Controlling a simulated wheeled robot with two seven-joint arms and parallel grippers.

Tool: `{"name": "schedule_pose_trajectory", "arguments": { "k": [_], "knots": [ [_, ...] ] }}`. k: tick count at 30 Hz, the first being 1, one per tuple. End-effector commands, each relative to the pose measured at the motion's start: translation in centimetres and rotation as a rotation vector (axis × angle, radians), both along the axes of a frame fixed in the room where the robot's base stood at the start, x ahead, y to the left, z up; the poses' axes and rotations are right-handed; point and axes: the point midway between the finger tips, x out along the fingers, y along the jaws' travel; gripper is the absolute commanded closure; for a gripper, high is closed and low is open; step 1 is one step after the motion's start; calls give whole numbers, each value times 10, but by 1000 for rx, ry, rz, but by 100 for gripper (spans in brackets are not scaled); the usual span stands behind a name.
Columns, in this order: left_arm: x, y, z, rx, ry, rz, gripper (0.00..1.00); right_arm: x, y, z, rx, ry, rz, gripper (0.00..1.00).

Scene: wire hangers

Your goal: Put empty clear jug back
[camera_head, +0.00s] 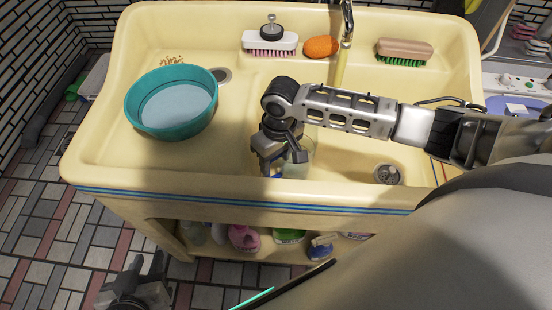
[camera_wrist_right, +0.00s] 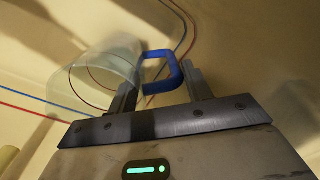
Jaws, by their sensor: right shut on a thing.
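The clear jug (camera_wrist_right: 95,75) has a blue handle (camera_wrist_right: 158,72), seen in the right wrist view. I see its wall and the striped lines behind it, and no contents show. In the head view the jug (camera_head: 302,160) is mostly hidden behind my right gripper (camera_head: 272,168), low over the front of the yellow sink. My right gripper's fingers (camera_wrist_right: 160,88) are shut on the blue handle, one on each side. Whether the jug touches the sink floor cannot be told. My left gripper (camera_head: 145,266) is empty, its fingers apart, low over the tiled floor at lower left.
A teal basin (camera_head: 172,103) of water stands in the sink's left part. A pink-bristled brush (camera_head: 270,42), an orange sponge (camera_head: 321,47) and a green-bristled brush (camera_head: 404,52) lie along the back. A tap (camera_head: 347,22) hangs over the middle. Bottles (camera_head: 244,238) fill the shelf below.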

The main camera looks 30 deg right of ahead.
Motion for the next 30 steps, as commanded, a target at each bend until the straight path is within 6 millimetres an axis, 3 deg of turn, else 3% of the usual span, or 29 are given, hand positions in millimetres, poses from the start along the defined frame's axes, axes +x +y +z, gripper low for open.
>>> {"name": "schedule_pose_trajectory", "arguments": {
  "k": [2, 12, 13, 15, 25, 30],
  "knots": [
    [1, 0, 0, -3, -4, 1, 72, 0, 0, -8, -1, 0, 0, 96],
    [3, -2, 5, -13, -12, 8, 72, 0, 0, -11, -1, -1, 1, 96],
    [3, -2, 5, -13, -11, 8, 72, 0, 0, -11, -1, -1, 1, 48],
    [3, -2, 4, -14, -10, 8, 72, 0, 0, -11, 0, -2, 1, 29],
    [1, -1, 0, -10, -1, 8, 72, 0, 0, -9, 0, -2, 1, 29],
    [1, -1, 3, -5, 2, 8, 72, 1, -1, 14, 0, -3, 1, 29]
  ]
}}
